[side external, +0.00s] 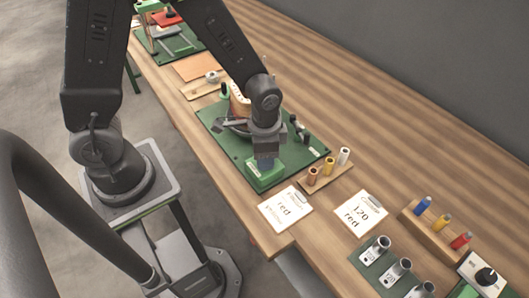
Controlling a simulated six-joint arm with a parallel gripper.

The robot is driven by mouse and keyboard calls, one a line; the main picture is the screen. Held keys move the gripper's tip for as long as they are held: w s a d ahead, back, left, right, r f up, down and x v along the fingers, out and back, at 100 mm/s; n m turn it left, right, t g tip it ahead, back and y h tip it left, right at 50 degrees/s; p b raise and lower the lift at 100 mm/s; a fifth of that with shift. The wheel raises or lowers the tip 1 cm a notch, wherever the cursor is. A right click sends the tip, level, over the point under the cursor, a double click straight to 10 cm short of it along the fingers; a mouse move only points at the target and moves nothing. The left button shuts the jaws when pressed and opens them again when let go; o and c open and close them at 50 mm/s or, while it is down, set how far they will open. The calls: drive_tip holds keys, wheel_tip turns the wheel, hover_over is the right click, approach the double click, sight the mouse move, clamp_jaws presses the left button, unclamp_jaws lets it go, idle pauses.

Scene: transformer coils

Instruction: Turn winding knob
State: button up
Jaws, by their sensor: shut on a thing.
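My gripper (266,160) points straight down over a green block (266,181) at the near right corner of the dark green winding board (226,151). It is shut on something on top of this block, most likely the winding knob. The fingers hide nearly all of the knob, so its angle cannot be told. On the board behind my gripper stand a tan upright part (238,103) and a grey arm-like piece (229,124), partly covered by my wrist.
A wooden rack (329,179) with coloured spools stands close to the right of the board. Cards reading "red" (285,208) and "120 red" (361,212) lie nearby. Farther right are grey cups (375,249), a bobbin rack (436,229) and a black-knobbed box (487,278).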

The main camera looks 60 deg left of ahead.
drive_tip(key=shift+m, duration=0.6)
drive_tip(key=o, duration=0.9)
wheel_tip(320, 180, up, 14)
drive_tip(key=shift+f, duration=0.1)
idle(0.4)
